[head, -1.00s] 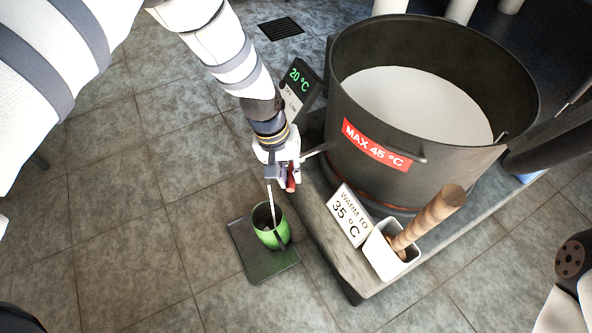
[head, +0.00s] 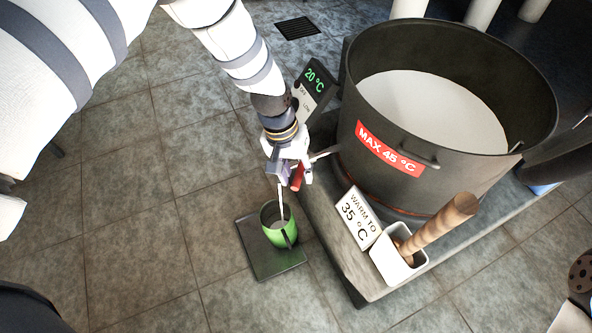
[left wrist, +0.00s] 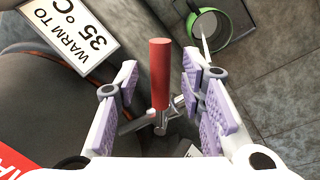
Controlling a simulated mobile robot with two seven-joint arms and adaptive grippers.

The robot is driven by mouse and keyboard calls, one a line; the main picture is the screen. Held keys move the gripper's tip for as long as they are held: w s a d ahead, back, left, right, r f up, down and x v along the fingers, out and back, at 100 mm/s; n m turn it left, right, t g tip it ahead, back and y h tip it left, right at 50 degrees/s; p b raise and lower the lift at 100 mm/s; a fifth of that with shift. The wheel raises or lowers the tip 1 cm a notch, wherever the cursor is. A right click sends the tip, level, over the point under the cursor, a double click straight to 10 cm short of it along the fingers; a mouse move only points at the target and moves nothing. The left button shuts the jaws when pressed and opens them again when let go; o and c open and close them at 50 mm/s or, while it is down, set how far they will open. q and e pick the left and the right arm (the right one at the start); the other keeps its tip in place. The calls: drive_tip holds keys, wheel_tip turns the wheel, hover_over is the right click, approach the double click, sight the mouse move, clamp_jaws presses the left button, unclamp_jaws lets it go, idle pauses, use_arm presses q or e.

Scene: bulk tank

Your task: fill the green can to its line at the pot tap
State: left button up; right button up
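The green can (head: 290,237) stands upright on a dark square plate (head: 262,258) on the floor. A thin white stream (head: 280,203) falls from the tap into it, and pale liquid shows inside; no fill line can be made out. The can also shows in the left wrist view (left wrist: 241,20). The tap's red handle (left wrist: 160,72) stands between the fingers of my left gripper (left wrist: 162,105), which is open with a gap on each side of the handle. In the head view my left gripper (head: 288,172) hides most of the tap. My right gripper is not in view.
The large dark pot (head: 365,110) of white liquid stands on a grey platform (head: 335,255). A display (head: 316,82) reads 20 °C. A sign (head: 358,217) and a white holder (head: 396,264) with a wooden-handled tool stand at the platform's front. The floor left is clear.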

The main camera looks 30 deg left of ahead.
use_arm(q)
wheel_tip(320, 180, up, 12)
drive_tip(key=a, duration=0.2)
drive_tip(key=shift+s+a, duration=0.2)
drive_tip(key=shift+s, duration=0.05)
drive_tip(key=shift+f, duration=0.1)
